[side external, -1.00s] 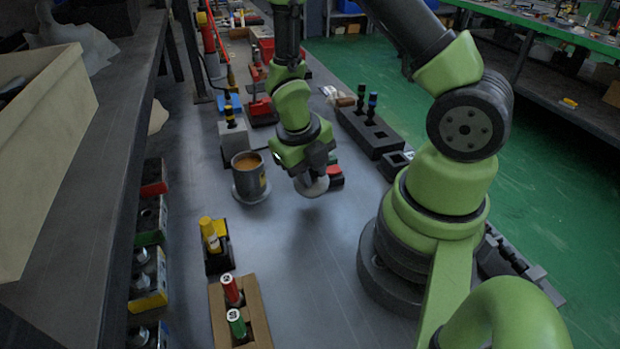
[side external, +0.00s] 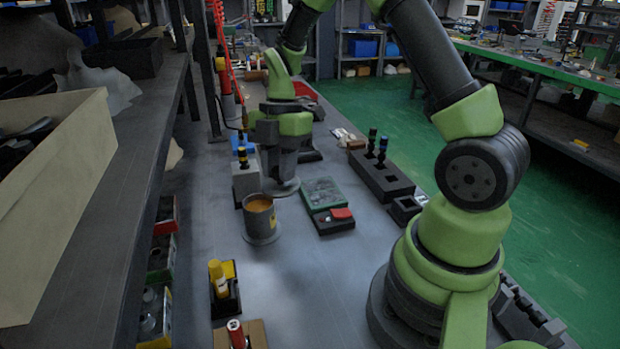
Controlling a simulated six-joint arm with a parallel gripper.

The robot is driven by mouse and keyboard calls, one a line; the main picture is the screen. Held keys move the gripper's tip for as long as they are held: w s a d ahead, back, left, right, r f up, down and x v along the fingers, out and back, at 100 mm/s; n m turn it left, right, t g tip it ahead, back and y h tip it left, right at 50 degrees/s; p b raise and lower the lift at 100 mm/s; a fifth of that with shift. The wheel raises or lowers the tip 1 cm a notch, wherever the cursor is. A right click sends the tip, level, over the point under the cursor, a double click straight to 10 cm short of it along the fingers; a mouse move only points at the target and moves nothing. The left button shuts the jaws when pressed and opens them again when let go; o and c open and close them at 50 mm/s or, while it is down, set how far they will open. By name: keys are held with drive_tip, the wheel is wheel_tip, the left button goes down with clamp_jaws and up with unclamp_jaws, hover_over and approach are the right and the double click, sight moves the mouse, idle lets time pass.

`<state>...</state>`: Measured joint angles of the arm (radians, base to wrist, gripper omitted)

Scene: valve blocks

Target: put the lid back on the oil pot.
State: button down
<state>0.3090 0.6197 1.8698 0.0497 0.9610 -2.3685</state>
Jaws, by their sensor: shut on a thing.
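My gripper (side external: 283,174) points down, just behind and to the right of the pot. It is shut on the lid (side external: 285,188), a round grey disc held level at about the pot's rim in the picture, apart from the pot. The fingertips' grip on the lid is small and partly hidden.
A grey block with a yellow-black valve (side external: 243,160) stands close behind the pot. A green-and-red case (side external: 326,205) lies to the right. Dark blocks with knobs (side external: 380,170) stand farther right. A yellow bottle in a holder (side external: 220,282) is in front. Bench between is clear.

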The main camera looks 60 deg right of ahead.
drive_tip(key=w+r+m+t+y, duration=0.1)
drive_tip(key=w+r+m+t, duration=0.1)
drive_tip(key=w+m, duration=0.3)
wheel_tip(320, 180, down, 6)
drive_tip(key=shift+s+a+f, duration=0.25)
drive_tip(key=shift+f, duration=0.15)
idle(2.0)
drive_tip(key=shift+c, duration=2.1)
unclamp_jaws()
wheel_tip(320, 180, up, 7)
